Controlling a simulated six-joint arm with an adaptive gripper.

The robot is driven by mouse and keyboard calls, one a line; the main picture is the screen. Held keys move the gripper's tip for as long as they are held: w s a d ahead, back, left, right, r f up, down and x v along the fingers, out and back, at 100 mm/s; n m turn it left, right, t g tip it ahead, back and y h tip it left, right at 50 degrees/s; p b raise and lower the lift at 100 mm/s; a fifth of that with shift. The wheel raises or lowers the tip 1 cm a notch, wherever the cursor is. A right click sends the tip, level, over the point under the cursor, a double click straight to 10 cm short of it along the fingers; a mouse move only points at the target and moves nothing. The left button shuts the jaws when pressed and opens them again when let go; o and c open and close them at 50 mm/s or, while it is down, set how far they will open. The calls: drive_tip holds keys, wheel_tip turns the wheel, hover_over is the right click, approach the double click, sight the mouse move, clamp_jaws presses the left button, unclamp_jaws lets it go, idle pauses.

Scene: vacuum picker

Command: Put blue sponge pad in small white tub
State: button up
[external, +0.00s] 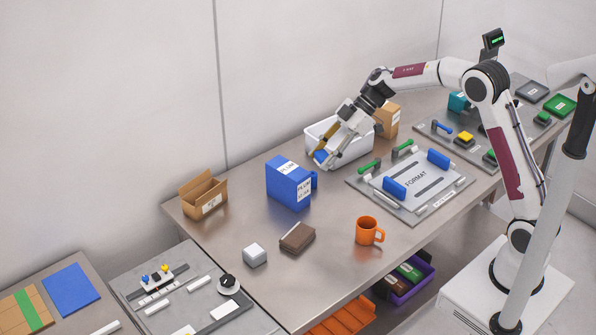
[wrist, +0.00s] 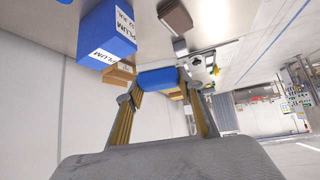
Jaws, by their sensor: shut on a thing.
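The blue sponge pad (external: 320,156) is a small blue block held between the fingertips of my gripper (external: 322,152). In the wrist view the pad (wrist: 158,78) spans the gap between both tan fingers of my gripper (wrist: 160,84). The small white tub (external: 350,154) is an open-topped box near the back of the table in the external view. My gripper is tilted, and the pad overlaps the tub's left side there. I cannot tell whether it is inside the rim or in front of it. My gripper hides part of the tub's opening.
A tall blue box (external: 288,184) labelled PLUM stands left of the tub. A cardboard box (external: 388,119) is behind its right side. A grey plate with blue rollers and green handles (external: 416,177) lies to the right. An orange mug (external: 367,231) stands near the front; table around it is clear.

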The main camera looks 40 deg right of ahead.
drive_tip(key=w+d+f+m+t+h, duration=0.2)
drive_tip(key=w+d+m+t+h, duration=0.25)
drive_tip(key=w+d+m, duration=0.65)
wheel_tip(320, 180, up, 4)
drive_tip(key=m+t+h, duration=0.2)
drive_tip(key=m+h, duration=0.2)
hover_over(339, 143)
drive_tip(key=s, duration=0.3)
wheel_tip(339, 143, down, 11)
drive_tip(key=shift+f, duration=0.15)
drive_tip(key=shift+d+f, duration=0.1)
drive_tip(key=shift+f, duration=3.05)
drive_tip(key=shift+f, duration=0.1)
drive_tip(key=shift+f, duration=1.75)
drive_tip(key=shift+f, duration=0.15)
